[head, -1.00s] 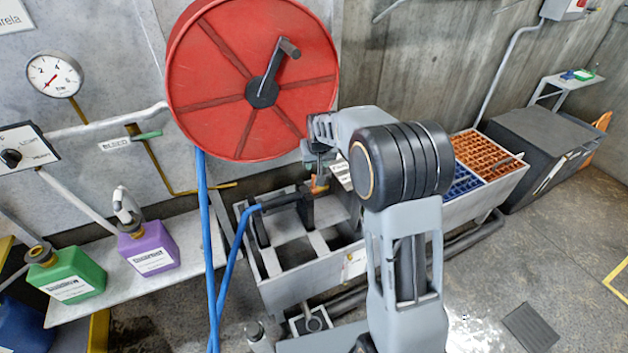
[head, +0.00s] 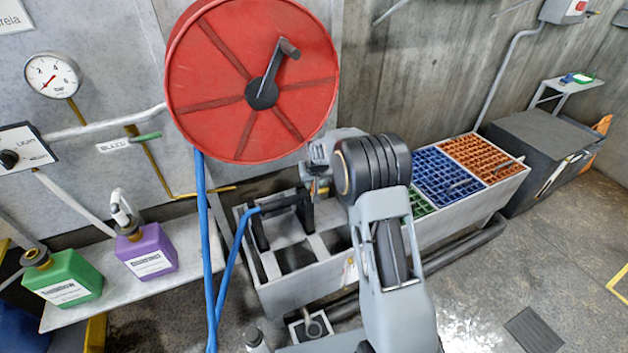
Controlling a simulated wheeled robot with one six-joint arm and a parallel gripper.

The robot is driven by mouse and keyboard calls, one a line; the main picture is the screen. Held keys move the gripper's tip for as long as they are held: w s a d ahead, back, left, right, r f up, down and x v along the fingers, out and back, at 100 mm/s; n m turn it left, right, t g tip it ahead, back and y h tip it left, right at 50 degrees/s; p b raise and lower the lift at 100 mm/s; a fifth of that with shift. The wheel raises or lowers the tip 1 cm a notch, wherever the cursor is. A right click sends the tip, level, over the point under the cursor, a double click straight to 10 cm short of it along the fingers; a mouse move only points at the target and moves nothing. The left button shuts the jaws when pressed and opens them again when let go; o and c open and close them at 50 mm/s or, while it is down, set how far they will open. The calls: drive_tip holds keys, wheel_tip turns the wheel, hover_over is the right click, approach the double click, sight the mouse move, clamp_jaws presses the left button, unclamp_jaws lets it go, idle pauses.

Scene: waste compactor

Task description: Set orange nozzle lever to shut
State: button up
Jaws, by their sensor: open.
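The spray nozzle (head: 284,203) lies level on black upright holders over the left end of the grey trough (head: 291,291), with the blue hose (head: 228,277) running down from it. My gripper (head: 318,188) is open at the right end of the nozzle, just below the red reel. The orange lever is mostly hidden by my gripper and wrist at that end. I cannot tell its angle, or whether the fingers touch it.
The red hose reel (head: 252,120) hangs on the wall close above my gripper. Green (head: 65,277) and purple (head: 147,250) jugs stand on a shelf at left. Blue (head: 445,177) and orange (head: 482,156) grates fill the trough's right part.

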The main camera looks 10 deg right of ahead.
drive_tip(key=shift+c, duration=0.5)
clamp_jaws()
